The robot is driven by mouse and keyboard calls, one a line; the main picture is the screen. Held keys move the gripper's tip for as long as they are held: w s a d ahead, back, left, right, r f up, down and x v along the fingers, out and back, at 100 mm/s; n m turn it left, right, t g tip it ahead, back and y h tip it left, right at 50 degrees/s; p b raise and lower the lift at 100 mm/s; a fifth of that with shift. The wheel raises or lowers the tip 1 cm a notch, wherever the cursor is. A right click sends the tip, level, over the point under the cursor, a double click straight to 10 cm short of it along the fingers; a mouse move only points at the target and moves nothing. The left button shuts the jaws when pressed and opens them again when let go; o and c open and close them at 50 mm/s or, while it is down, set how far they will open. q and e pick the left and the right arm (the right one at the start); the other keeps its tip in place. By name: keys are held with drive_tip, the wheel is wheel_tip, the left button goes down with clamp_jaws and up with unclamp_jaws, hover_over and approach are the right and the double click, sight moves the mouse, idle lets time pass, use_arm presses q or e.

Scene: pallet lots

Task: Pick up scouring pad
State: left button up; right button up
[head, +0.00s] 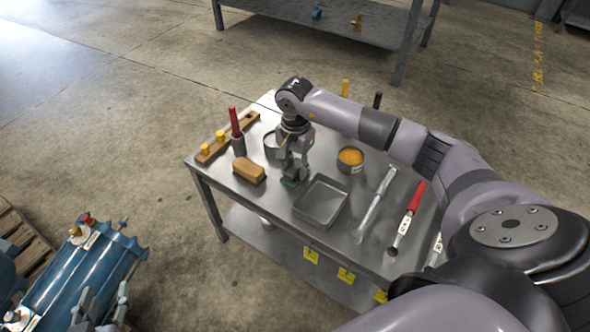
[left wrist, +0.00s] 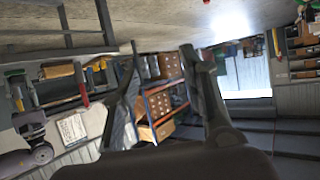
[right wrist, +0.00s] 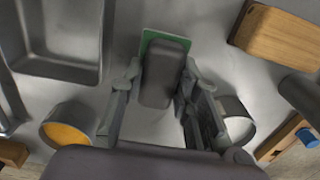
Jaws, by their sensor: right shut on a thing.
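The scouring pad (right wrist: 165,72) shows in the right wrist view as a dark grey block with a green layer under it. In the head view only a bit of its green (head: 289,183) shows, on or just above the steel table. My right gripper (head: 292,176) points down over it and is shut on it, with one finger on each side in the right wrist view. I cannot tell whether the pad touches the table. My left gripper (head: 104,293) is open and empty, away from the table at the lower left; its spread fingers show in the left wrist view (left wrist: 160,55).
On the table (head: 285,232) an empty metal tray (head: 321,203) lies right of the pad and a wooden-backed brush (head: 249,171) left of it. A tin with orange contents (head: 351,157), a spanner (head: 374,206) and a red-handled tool (head: 408,220) lie further right.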

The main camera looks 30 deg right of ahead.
drive_tip(key=shift+r, duration=0.5)
wheel_tip(320, 180, up, 7)
drive_tip(key=shift+w+f+p, duration=0.1)
drive_tip(key=shift+p, duration=0.95)
wheel_tip(320, 180, up, 7)
drive_tip(key=p, duration=0.1)
wheel_tip(320, 180, up, 4)
drive_tip(key=p, duration=0.1)
hover_over(295, 166)
use_arm(q)
drive_tip(key=s+a+f+g+y, duration=0.1)
drive_tip(key=s+a+f+g, duration=0.1)
drive_tip(key=s, duration=0.5)
drive_tip(key=s+a+f+g+y, duration=0.1)
drive_tip(key=s+a+f+g, duration=0.2)
drive_tip(key=s+f+g, duration=0.2)
drive_tip(key=shift+s+g, duration=1)
drive_tip(key=shift+s, duration=0.05)
use_arm(e)
drive_tip(key=shift+r, duration=0.6)
use_arm(q)
drive_tip(key=shift+f, duration=0.1)
